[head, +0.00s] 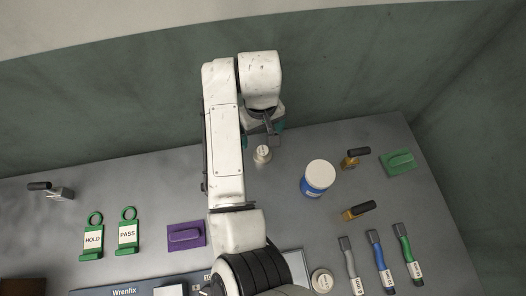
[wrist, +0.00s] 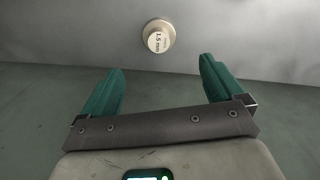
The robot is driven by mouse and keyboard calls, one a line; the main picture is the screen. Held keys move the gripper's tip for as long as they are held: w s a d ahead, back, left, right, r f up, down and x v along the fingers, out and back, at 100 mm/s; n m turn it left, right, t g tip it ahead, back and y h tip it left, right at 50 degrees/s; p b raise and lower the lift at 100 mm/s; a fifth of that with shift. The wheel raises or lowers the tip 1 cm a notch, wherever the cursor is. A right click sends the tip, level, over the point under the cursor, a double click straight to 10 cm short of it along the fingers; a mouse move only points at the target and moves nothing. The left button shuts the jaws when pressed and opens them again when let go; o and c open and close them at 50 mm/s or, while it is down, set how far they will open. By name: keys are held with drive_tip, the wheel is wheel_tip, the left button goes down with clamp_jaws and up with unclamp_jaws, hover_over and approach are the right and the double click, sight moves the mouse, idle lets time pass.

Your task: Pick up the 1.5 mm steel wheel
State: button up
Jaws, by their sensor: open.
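A small pale round wheel (wrist: 158,36) with a label reading "1.5 mm" sits on the grey table, just beyond my fingertips in the wrist view. It also shows in the head view (head: 262,154), at the near side of my gripper, where its label is too small to read. My gripper (wrist: 161,68) has two teal fingers spread wide apart with nothing between them. In the wrist view the wheel lies centred between the lines of the fingers and apart from both. In the head view my gripper (head: 262,134) is partly hidden by my wrist.
A blue jar with a white lid (head: 319,178) stands right of the wheel. Another round piece (head: 321,279) lies nearer, by a tray edge. Brass blocks with black handles (head: 352,160), a green block (head: 397,161) and several handled tools (head: 380,262) lie right. A purple block (head: 186,235) lies left.

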sight(262, 150)
drive_tip(key=f, duration=1)
drive_tip(key=shift+s+d+p, duration=0.15)
drive_tip(key=shift+s+p, duration=0.05)
drive_tip(key=shift+p, duration=0.15)
drive_tip(key=shift+r, duration=0.1)
drive_tip(key=c, duration=1.1)
